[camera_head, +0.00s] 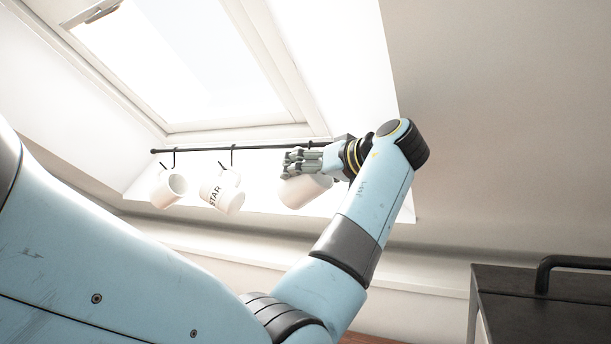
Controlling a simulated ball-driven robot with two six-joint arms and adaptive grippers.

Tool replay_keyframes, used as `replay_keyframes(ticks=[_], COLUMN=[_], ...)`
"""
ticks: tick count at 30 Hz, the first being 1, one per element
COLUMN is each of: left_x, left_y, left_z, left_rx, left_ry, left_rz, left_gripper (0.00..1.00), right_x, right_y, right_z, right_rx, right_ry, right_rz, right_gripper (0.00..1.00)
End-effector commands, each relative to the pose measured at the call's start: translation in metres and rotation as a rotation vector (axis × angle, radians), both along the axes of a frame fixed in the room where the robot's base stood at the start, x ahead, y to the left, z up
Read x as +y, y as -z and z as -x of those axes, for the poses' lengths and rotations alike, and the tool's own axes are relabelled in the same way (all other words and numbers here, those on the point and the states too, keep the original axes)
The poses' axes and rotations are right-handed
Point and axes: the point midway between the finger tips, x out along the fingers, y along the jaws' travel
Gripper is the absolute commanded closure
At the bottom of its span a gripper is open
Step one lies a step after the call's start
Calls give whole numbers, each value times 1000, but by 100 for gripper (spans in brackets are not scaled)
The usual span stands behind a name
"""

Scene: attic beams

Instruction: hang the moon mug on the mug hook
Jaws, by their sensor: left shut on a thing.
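A black rail (260,149) with hooks runs below the skylight. My left gripper (290,162) is at the right part of the rail, shut on a white mug (305,190). The mug hangs tilted below the fingers, close under the rail. No moon mark shows on its visible side. The fingers cover the mug's top and any hook there, so I cannot tell whether it touches a hook. My right gripper is not in view.
A white mug marked STAR (221,194) hangs on a hook (233,156) left of my gripper. Another white mug (168,188) hangs further left. A dark cart or table with a black handle (545,275) stands at the lower right.

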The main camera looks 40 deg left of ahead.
Motion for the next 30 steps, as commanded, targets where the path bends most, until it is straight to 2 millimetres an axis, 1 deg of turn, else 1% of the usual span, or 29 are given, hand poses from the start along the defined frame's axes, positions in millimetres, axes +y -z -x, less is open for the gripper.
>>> replay_keyframes(ticks=[10, 21, 30], left_x=[0, 3, 3], left_y=[-1, -1, -1], left_z=[0, -8, -9], left_rx=[-1, -1, -1], left_ry=[-1, 0, 0], left_rz=[-1, -1, -1], left_gripper=[78, 78, 78], right_x=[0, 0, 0], right_y=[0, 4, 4], right_z=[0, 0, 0], right_rx=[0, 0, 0], right_ry=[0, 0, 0], right_rz=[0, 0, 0], right_gripper=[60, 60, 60])
